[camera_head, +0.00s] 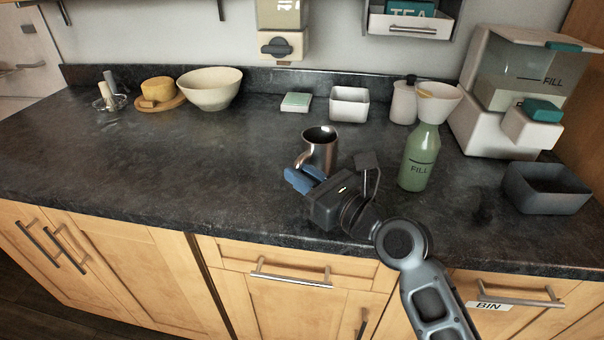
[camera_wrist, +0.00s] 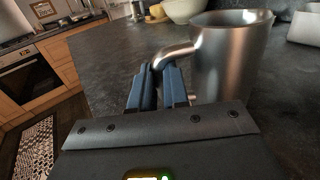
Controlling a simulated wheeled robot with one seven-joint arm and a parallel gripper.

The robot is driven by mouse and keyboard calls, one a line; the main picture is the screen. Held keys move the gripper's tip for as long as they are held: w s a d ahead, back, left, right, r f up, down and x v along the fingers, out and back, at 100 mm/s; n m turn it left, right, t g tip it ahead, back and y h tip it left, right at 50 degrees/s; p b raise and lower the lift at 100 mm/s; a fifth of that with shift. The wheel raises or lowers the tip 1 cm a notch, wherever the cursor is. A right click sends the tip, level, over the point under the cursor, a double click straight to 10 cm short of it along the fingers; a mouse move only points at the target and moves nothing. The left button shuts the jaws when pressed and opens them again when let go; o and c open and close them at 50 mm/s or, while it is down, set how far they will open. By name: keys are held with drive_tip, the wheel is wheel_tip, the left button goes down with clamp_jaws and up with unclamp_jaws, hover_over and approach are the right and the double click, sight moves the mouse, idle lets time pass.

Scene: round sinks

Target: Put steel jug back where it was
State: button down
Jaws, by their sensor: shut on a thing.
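The steel jug (camera_head: 320,150) is upright over the dark counter (camera_head: 170,165), near its middle. In the wrist view the jug (camera_wrist: 232,58) fills the upper right, with its curved handle (camera_wrist: 176,52) pointing left. My gripper (camera_head: 303,178) comes from the front right, with blue fingers. In the wrist view the fingers (camera_wrist: 160,84) are closed on the handle. The jug's base is partly hidden by my gripper, so I cannot tell whether it touches the counter.
A green bottle (camera_head: 419,157) with a funnel (camera_head: 438,103) stands right of the jug. A white tub (camera_head: 349,104) and a pale green block (camera_head: 296,102) are behind it. A dark bin (camera_head: 546,189) and a dispenser (camera_head: 500,125) stand at the right. The counter left of the jug is clear.

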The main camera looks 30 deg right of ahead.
drive_tip(key=c, duration=1.1)
unclamp_jaws()
drive_tip(key=shift+f+b, duration=0.2)
drive_tip(key=shift+b, duration=0.25)
drive_tip(key=v, duration=0.7)
drive_tip(key=shift+s+d+r, duration=0.15)
drive_tip(key=shift+s+r, duration=0.2)
drive_tip(key=shift+s, duration=0.05)
